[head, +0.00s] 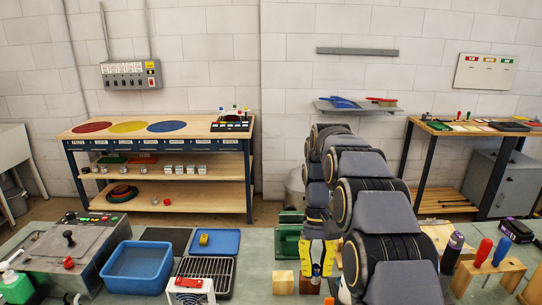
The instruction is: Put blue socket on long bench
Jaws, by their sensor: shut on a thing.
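My arm reaches in from the lower right, and my gripper (319,262), with yellow and dark parts, points down over the near green-grey bench (250,262). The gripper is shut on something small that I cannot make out. I cannot pick out a blue socket clearly in this view. A wooden bench (190,128) with a dark blue frame and shelves stands along the back wall at left. I cannot tell which bench is the long one.
A blue bin (137,266), a black rack (206,268) and a blue tray (217,242) lie left of my gripper. Wooden blocks (284,283) stand close below it. A screwdriver stand (488,272) is at right. Another bench (470,127) stands at the back right.

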